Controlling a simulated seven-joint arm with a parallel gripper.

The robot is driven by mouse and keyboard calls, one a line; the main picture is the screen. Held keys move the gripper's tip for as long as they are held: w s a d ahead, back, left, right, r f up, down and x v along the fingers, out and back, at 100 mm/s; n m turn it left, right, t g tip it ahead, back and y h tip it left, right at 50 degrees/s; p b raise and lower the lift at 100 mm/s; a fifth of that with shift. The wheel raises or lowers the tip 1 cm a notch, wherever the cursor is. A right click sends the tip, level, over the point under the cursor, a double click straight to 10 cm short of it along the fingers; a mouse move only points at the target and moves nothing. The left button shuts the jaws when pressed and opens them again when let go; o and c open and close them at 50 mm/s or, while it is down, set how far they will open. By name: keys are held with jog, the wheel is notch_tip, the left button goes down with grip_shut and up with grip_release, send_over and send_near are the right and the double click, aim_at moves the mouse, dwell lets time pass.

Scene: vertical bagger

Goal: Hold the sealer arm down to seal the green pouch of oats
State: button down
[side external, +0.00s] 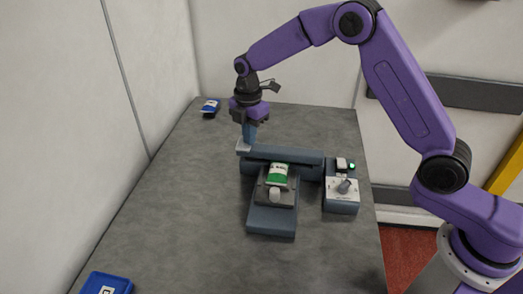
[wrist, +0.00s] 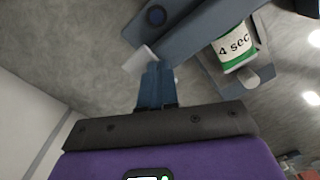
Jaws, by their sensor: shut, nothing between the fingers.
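The sealer arm (side external: 296,156) is a long blue-grey bar lying across the sealer, with a pale tab (side external: 243,146) at its left end. The green and white pouch of oats (side external: 278,175) lies under the bar's near side, on the sealer bed. In the wrist view the pouch (wrist: 234,46) reads "4 sec". My gripper (side external: 249,146) is shut and empty, pointing down at the left end of the bar. In the wrist view its fingertips (wrist: 155,68) are at the pale tab (wrist: 140,58); I cannot tell whether they press on it.
A control box (side external: 342,190) with a knob and a green light stands right of the sealer. A blue packet (side external: 211,106) lies at the back left. A blue tray (side external: 107,284) sits at the front left.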

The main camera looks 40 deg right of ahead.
notch_tip(320, 180, up, 13)
dwell(1.3)
jog(key=s+m, duration=0.4)
jog(key=s, duration=1.6)
jog(key=s+d+f+m, duration=0.2)
jog(key=s+d, duration=0.3)
jog(key=s, duration=0.4)
jog(key=s+d+f+m, duration=0.2)
jog(key=s+d, duration=0.4)
jog(key=s, duration=0.4)
jog(key=shift+f, duration=0.4)
